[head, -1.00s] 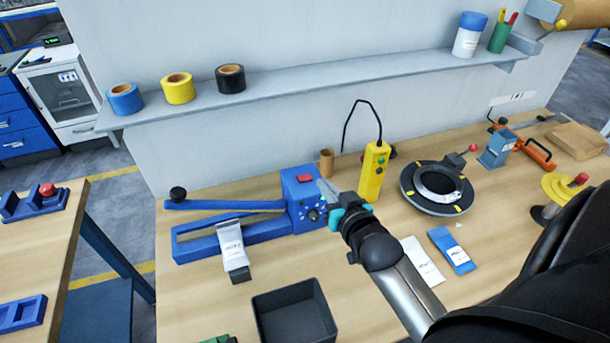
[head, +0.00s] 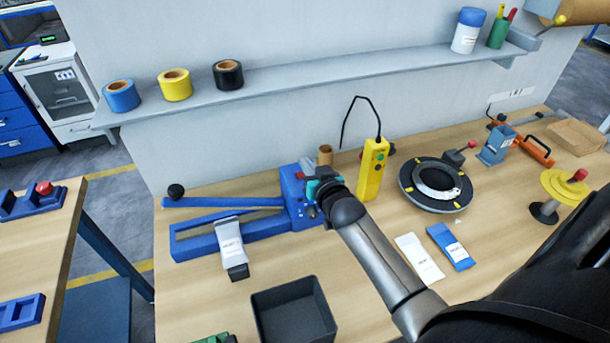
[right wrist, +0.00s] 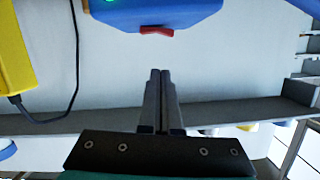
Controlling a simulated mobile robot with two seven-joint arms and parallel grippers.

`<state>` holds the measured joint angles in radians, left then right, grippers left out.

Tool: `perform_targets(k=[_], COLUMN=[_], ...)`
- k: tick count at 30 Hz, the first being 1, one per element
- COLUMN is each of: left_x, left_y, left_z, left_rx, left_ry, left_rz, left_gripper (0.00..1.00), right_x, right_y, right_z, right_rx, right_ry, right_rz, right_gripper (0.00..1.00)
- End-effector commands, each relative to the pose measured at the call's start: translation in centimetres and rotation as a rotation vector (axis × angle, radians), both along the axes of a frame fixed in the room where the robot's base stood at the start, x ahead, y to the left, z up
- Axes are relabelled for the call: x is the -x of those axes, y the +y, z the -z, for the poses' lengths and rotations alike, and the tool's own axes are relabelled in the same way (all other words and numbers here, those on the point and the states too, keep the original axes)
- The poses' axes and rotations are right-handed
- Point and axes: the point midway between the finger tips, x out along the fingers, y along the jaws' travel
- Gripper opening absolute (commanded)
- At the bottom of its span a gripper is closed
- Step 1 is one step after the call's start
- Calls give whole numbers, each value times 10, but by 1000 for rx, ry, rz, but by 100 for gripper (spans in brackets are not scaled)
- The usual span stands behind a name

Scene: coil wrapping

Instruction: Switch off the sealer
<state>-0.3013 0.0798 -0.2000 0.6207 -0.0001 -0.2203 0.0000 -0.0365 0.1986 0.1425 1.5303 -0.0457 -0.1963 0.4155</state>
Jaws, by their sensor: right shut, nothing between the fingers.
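The blue sealer (head: 232,230) lies on the wooden bench, with its long arm to the left and its control box at the right end. Its red switch (head: 299,175) shows on top of the box, partly covered by my right gripper (head: 308,170). In the right wrist view the red switch (right wrist: 157,31) stands out from the blue box (right wrist: 180,12), just beyond the tips of my shut, empty right gripper (right wrist: 160,72). A gap shows there; contact is not visible. A green spot (right wrist: 108,2) shows at the box's edge. A white-labelled pouch (head: 229,240) lies across the sealer. My left gripper is out of view.
A yellow pendant (head: 373,170) with a black cable stands right of the sealer, beside a brown tube (head: 325,155). A dark ring fixture (head: 410,191) is farther right. A black bin (head: 262,303) stands in front. A shelf (head: 300,72) runs behind, above the bench.

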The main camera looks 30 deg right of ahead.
Motion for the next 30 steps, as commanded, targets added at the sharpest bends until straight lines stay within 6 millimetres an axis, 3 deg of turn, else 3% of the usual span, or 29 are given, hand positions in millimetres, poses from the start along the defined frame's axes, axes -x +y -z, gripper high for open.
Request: perform_targets(k=[1,7,22,30], left_x=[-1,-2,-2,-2], left_y=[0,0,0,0], left_z=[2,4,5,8], left_rx=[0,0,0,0], left_ry=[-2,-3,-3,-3], left_rz=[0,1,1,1], left_gripper=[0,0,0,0], right_x=[1,1,1,0], right_y=[2,5,6,9], right_z=[12,28,33,40], right_rx=[-4,-3,6,142], right_ry=[8,5,6,37], right_rz=[0,1,1,0], right_gripper=[0,0,0,0])
